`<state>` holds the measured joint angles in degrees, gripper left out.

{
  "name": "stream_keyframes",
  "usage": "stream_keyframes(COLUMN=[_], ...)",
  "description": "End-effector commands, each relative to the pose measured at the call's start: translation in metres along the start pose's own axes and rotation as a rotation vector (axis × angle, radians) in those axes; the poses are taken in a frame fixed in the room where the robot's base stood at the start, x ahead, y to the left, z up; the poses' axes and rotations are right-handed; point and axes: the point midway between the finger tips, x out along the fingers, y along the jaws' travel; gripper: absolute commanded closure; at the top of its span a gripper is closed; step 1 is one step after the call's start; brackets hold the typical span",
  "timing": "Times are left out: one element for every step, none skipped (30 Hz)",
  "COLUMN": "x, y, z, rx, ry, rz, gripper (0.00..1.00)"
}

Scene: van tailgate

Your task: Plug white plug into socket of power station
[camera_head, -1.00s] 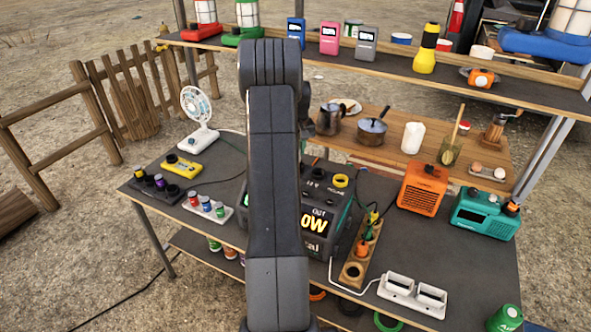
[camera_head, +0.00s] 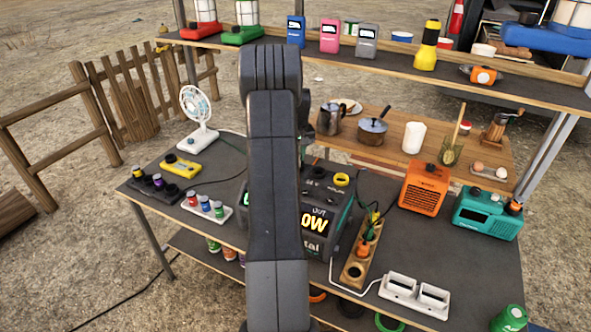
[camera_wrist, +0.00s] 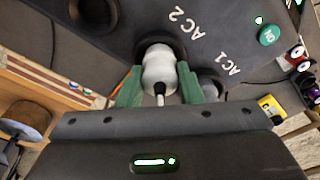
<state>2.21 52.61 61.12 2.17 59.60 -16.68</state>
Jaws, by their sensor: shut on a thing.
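The power station (camera_head: 330,215) is a dark box with a lit display on the table, partly hidden behind my arm in the head view. In the wrist view its dark panel (camera_wrist: 235,22) carries the labels AC 2 and AC 1. My gripper (camera_wrist: 160,76) has green fingers and is shut on the white plug (camera_wrist: 158,70). The plug's front end meets the dark ring of the AC 2 socket (camera_wrist: 163,42); I cannot tell how deep it sits. A pale round shape shows at the AC 1 socket (camera_wrist: 212,84), partly hidden by a finger. The head view hides my gripper.
A wooden power strip (camera_head: 358,262) with an orange plug stands right of the power station. An orange heater (camera_head: 424,189) and a teal radio (camera_head: 487,212) are further right. A shelf (camera_head: 400,66) with lamps and devices runs behind. A small fan (camera_head: 196,108) stands at the left.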

Motion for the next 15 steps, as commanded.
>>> stream_keyframes(x=[0.0008, 0.0007, 0.0006, 0.0005, 0.0005, 0.0004, 0.0005, 0.0004, 0.0004, 0.0005, 0.0005, 0.0005, 0.0005, 0.0005, 0.0005], y=[0.0, 0.0, 0.0, 0.0, 0.0, 0.0, 0.0, 0.0, 0.0, 0.0, 0.0, 0.0, 0.0, 0.0, 0.0], z=[0.0, 0.0, 0.0, 0.0, 0.0, 0.0, 0.0, 0.0, 0.0, 0.0001, 0.0001, 0.0001, 0.0001, 0.0001, 0.0001], rx=[0.0, 0.0, 0.0, 0.0, 0.0, 0.0, 0.0, 0.0, 0.0, 0.0, 0.0, 0.0, 0.0, 0.0, 0.0], ry=[0.0, 0.0, 0.0, 0.0, 0.0, 0.0, 0.0, 0.0, 0.0, 0.0, 0.0, 0.0, 0.0, 0.0, 0.0], rz=[0.0, 0.0, 0.0, 0.0, 0.0, 0.0, 0.0, 0.0, 0.0, 0.0, 0.0, 0.0, 0.0, 0.0, 0.0], gripper=[0.91, 0.91, 0.91, 0.91, 0.91, 0.91, 0.91, 0.62, 0.54, 0.48, 0.42, 0.42, 0.42, 0.42, 0.42])
